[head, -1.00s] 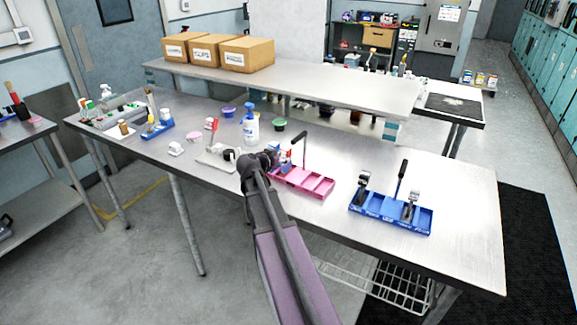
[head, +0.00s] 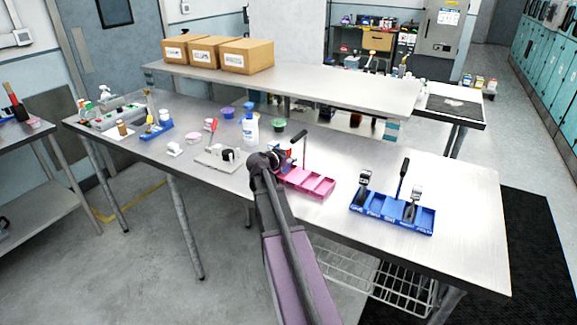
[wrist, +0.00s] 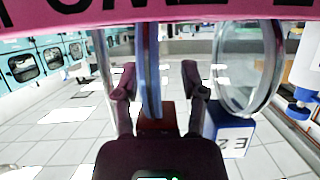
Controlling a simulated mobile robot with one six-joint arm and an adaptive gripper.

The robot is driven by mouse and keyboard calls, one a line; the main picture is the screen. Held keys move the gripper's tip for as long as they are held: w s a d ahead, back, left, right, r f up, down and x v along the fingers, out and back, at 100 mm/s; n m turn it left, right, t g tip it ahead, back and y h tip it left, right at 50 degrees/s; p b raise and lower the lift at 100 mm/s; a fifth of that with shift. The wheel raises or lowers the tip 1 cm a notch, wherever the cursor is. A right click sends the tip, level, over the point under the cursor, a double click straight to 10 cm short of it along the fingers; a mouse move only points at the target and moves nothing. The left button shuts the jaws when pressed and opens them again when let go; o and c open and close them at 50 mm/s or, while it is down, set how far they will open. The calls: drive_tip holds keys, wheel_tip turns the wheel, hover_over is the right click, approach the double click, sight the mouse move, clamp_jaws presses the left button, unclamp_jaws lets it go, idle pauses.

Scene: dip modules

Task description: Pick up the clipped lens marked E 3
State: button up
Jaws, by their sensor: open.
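My gripper (wrist: 158,80) is open in the wrist view, with one finger on each side of a thin, blue-edged lens (wrist: 150,65) seen nearly edge-on. A reddish-brown block (wrist: 157,119) is at its lower end. I see no clear contact between fingers and lens. To the right a round clear lens (wrist: 248,68) stands with a blue and white block (wrist: 236,140); its mark looks like an E and a digit I cannot read surely. No mark shows on the reddish-brown block. In the head view my arm end hides the gripper at the left of the pink tray (head: 318,186).
A blue tray (head: 390,216) holding dark upright tools is to the right. A black-handled tool (head: 305,150) stands at the pink tray. A blue-topped bottle (head: 250,127) and a whitish plate (head: 215,160) are left of my arm. The table's right end is clear.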

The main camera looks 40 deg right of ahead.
sight(288, 150)
idle(0.4)
clamp_jaws()
drive_tip(key=shift+r, duration=0.2)
wheel_tip(288, 150, up, 3)
drive_tip(key=p, duration=0.3)
drive_tip(key=shift+f, duration=0.1)
drive_tip(key=s+a+r+p, duration=0.2)
drive_tip(key=s+a, duration=0.7)
drive_tip(key=a, duration=0.4)
drive_tip(key=shift+a, duration=0.15)
idle(0.3)
